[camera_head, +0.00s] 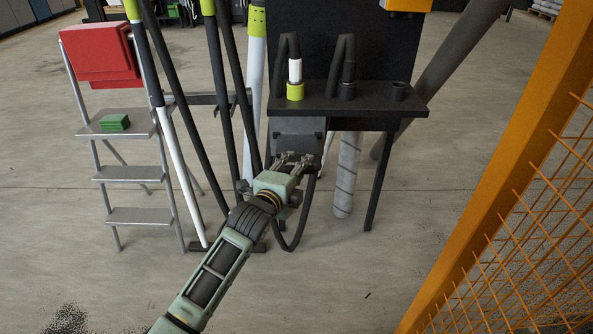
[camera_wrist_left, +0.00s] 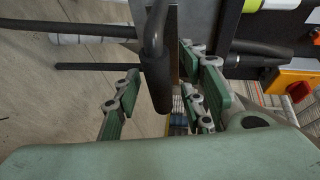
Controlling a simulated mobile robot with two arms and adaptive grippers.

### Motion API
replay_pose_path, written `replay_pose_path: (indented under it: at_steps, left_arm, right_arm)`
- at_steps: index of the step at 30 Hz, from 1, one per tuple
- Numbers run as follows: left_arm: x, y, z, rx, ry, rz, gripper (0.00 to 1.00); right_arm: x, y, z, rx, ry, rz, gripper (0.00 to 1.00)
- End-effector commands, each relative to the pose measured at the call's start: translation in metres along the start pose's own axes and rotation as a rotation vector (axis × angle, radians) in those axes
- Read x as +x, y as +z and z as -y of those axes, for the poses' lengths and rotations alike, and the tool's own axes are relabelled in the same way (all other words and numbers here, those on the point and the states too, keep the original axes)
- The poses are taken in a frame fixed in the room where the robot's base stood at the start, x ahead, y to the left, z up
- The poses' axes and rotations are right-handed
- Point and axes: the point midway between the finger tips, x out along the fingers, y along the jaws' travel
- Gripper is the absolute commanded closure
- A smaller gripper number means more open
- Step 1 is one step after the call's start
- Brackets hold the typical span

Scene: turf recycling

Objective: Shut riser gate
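A grey housing (camera_head: 298,128) hangs under the black shelf, and I cannot tell for sure whether it is the riser gate. My left gripper (camera_head: 296,160) is directly in front of and below it, reaching in from the lower left. In the left wrist view a dark, tapered handle (camera_wrist_left: 157,78) stands between the fingers of my left gripper (camera_wrist_left: 163,98). The fingers are spread on both sides of it, with gaps showing, so the gripper looks open and not closed on it. The gripper hides the handle in the head view. My right gripper is out of view.
The black shelf (camera_head: 335,101) carries hoses and a lime-collared tube (camera_head: 295,80). Black and white poles stand close by. An orange mesh fence (camera_head: 510,170) borders the right. Open floor lies in front.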

Motion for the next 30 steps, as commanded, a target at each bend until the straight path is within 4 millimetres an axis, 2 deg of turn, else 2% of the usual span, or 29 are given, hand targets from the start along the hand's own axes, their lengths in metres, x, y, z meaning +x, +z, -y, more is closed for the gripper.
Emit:
replay_pose_path:
  at_steps: [2,14,26,30]
  left_arm:
    - [-0.0002,-0.0001,-0.0002,0.0,0.0,0.0,0.64]
    - [-0.0004,0.0,-0.0007,0.0,0.001,0.0,0.99]
    - [-0.0002,0.0002,-0.0009,0.002,0.002,0.001,1.0]
    - [0.0071,0.0033,0.0021,0.006,0.003,0.001,1.0]
  right_arm:
    - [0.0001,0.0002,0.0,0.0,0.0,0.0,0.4]
    - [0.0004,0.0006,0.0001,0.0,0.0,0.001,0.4]
    - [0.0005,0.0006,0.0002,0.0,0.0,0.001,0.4]
    - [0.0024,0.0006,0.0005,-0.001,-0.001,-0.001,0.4]
